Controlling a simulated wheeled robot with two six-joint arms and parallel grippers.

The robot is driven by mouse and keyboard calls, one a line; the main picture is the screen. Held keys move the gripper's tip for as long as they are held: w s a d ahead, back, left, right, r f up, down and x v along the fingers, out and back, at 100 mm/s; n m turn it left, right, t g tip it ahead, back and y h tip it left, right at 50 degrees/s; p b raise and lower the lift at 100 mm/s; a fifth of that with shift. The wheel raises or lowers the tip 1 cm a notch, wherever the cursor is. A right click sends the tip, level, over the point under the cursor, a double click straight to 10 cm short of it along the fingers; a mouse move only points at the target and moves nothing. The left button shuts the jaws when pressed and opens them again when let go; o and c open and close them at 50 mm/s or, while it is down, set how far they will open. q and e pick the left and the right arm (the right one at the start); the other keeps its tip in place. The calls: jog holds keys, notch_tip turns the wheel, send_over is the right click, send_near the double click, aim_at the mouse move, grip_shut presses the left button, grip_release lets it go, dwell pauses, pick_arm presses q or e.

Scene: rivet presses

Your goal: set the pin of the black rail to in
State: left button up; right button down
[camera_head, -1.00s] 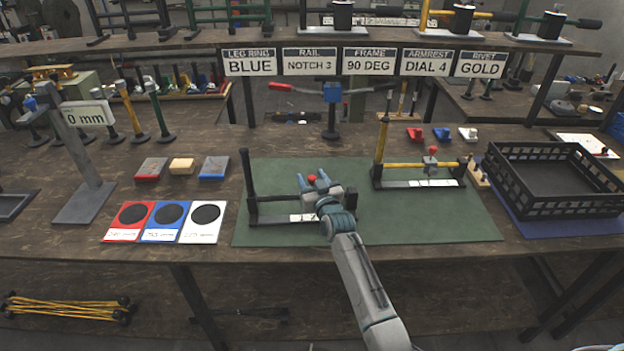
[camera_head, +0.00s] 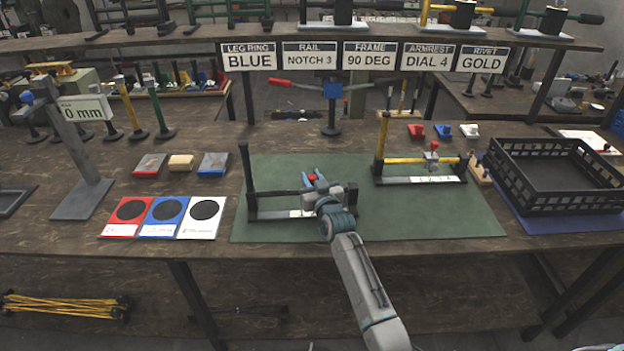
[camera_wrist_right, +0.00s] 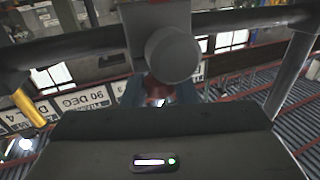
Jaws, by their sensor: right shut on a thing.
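The black rail (camera_head: 275,212) lies along the left part of the green mat, with a tall black post at its left end. A red pin knob (camera_head: 312,178) shows on the slider of this rail. My right gripper (camera_head: 313,177) reaches in from the front and is shut on the red knob, one blue finger at each side. In the right wrist view the dark rail bar (camera_wrist_right: 245,18) crosses the top, and a round grey knob (camera_wrist_right: 172,53) hides much of the fingertips. How deep the pin sits cannot be told. My left gripper is not in view.
A yellow rail frame (camera_head: 420,163) stands right of the black one on the green mat (camera_head: 430,220). A black crate (camera_head: 555,205) is at the right. Red, blue and white disc cards (camera_head: 164,218) lie left of the mat. A sign (camera_head: 310,56) reads rail notch 3.

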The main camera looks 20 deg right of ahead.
jog(key=c, duration=1.1)
grip_release()
jog(key=shift+f, duration=0.3)
jog(key=shift+c, duration=0.2)
jog(key=s+b, duration=0.1)
jog(key=s, duration=0.9)
jog(key=shift+s+d+b, duration=0.25)
jog(key=shift+s+b, duration=0.1)
jog(key=shift+s, duration=0.05)
